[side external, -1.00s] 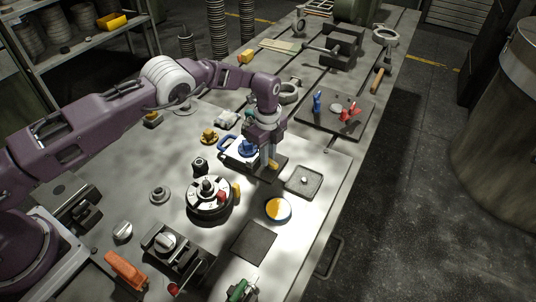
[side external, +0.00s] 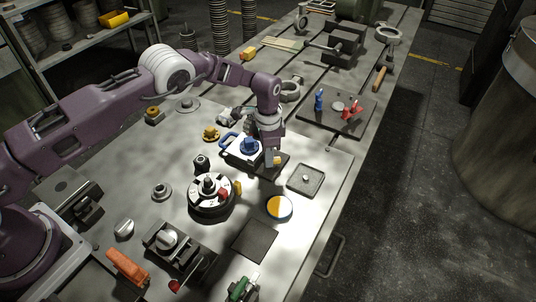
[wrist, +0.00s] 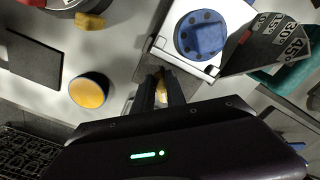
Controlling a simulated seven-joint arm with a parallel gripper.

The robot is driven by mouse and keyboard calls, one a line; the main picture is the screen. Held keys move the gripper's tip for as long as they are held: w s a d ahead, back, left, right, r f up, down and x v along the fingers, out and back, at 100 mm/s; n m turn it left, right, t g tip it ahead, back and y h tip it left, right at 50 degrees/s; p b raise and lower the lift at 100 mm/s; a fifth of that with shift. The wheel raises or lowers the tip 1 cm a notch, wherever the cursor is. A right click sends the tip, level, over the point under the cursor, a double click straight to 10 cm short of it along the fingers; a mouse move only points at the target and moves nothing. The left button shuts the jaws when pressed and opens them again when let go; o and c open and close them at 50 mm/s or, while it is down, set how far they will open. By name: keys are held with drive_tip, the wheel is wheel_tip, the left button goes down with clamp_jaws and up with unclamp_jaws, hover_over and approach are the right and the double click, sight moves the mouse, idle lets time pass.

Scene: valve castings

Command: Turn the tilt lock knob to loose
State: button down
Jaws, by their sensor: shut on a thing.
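A tilting fixture shows a white plate (side external: 236,157) with a blue round casting (side external: 250,146) on it. In the wrist view the plate (wrist: 160,46) and casting (wrist: 200,33) are beside a dark angle scale (wrist: 283,46) marked with degrees. A yellow knob (side external: 277,160) is at the fixture's right side; I take it for the tilt lock knob. My gripper (side external: 272,162) is at it. In the wrist view my gripper (wrist: 160,80) has its two dark fingers shut on the knob (wrist: 162,73), which is mostly hidden between them. I cannot read the lock's state.
A shallow grey tray (side external: 291,188) lies right of the fixture. A dark board (side external: 309,112) with a blue and a red part lies behind. A dark square pad (side external: 255,240) lies in front.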

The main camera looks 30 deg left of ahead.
sight(270, 169)
drive_tip(key=n, duration=0.4)
drive_tip(key=shift+s+d, duration=0.15)
drive_tip(key=shift+d, duration=0.05)
drive_tip(key=shift+d+n, duration=0.15)
drive_tip(key=shift+n, duration=0.9)
drive_tip(key=shift+d+n, duration=0.1)
drive_tip(key=shift+n, duration=0.95)
drive_tip(key=c, duration=1.4)
unclamp_jaws()
drive_tip(key=shift+s, duration=0.1)
drive_tip(key=shift+o, duration=0.2)
wheel_tip(270, 169, up, 7)
drive_tip(key=shift+r, duration=0.1)
